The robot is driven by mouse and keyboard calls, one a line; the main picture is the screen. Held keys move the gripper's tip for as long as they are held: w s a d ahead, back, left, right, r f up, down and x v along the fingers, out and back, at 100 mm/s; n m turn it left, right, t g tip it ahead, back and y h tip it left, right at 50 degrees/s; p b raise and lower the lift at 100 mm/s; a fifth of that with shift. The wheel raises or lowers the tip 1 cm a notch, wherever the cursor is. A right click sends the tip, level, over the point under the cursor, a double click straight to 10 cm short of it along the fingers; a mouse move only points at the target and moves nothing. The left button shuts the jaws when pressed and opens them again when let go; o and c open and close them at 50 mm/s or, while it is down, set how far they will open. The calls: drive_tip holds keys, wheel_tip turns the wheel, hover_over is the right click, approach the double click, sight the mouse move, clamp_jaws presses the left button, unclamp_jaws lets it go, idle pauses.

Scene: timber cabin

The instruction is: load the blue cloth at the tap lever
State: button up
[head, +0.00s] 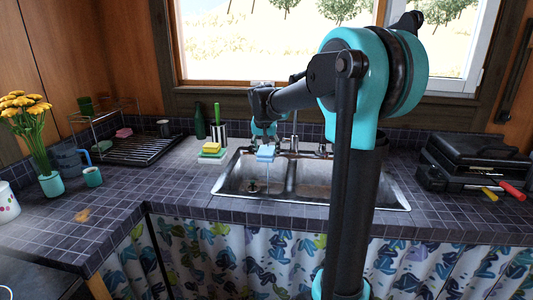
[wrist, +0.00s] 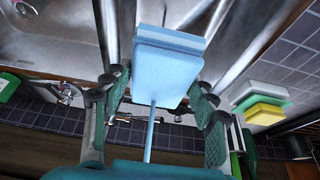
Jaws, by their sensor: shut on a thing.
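The blue cloth (head: 265,153) is a light-blue folded block, held above the left basin of the metal sink (head: 228,190). My gripper (head: 264,141) is shut on it. In the wrist view the cloth (wrist: 168,65) sits between the two dark fingers of my gripper (wrist: 157,85). A thin pale line, perhaps running water, passes the cloth and drops toward the basin in the head view. The tap (head: 293,142) stands behind the sink, just right of the cloth. A tap lever (wrist: 65,94) shows at left in the wrist view; contact with the cloth is not visible.
Stacked yellow and green sponges (head: 212,149) lie left of the sink. A dish rack (head: 140,150), a green bottle (head: 199,121) and a flower vase (head: 51,184) stand further left. A black case (head: 480,160) and tools occupy the right counter. The front-left counter is mostly clear.

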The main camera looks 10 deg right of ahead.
sight(265, 160)
drive_tip(key=shift+s+a, duration=0.3)
drive_tip(key=shift+s, duration=1)
drive_tip(key=shift+s+a, duration=0.35)
drive_tip(key=shift+s, duration=0.9)
drive_tip(key=shift+s+a, duration=0.3)
drive_tip(key=shift+s, duration=1)
drive_tip(key=shift+s, duration=0.1)
drive_tip(key=s+a+r, duration=0.1)
drive_tip(key=s+r, duration=0.3)
drive_tip(key=shift+s, duration=0.35)
drive_tip(key=shift+a, duration=0.1)
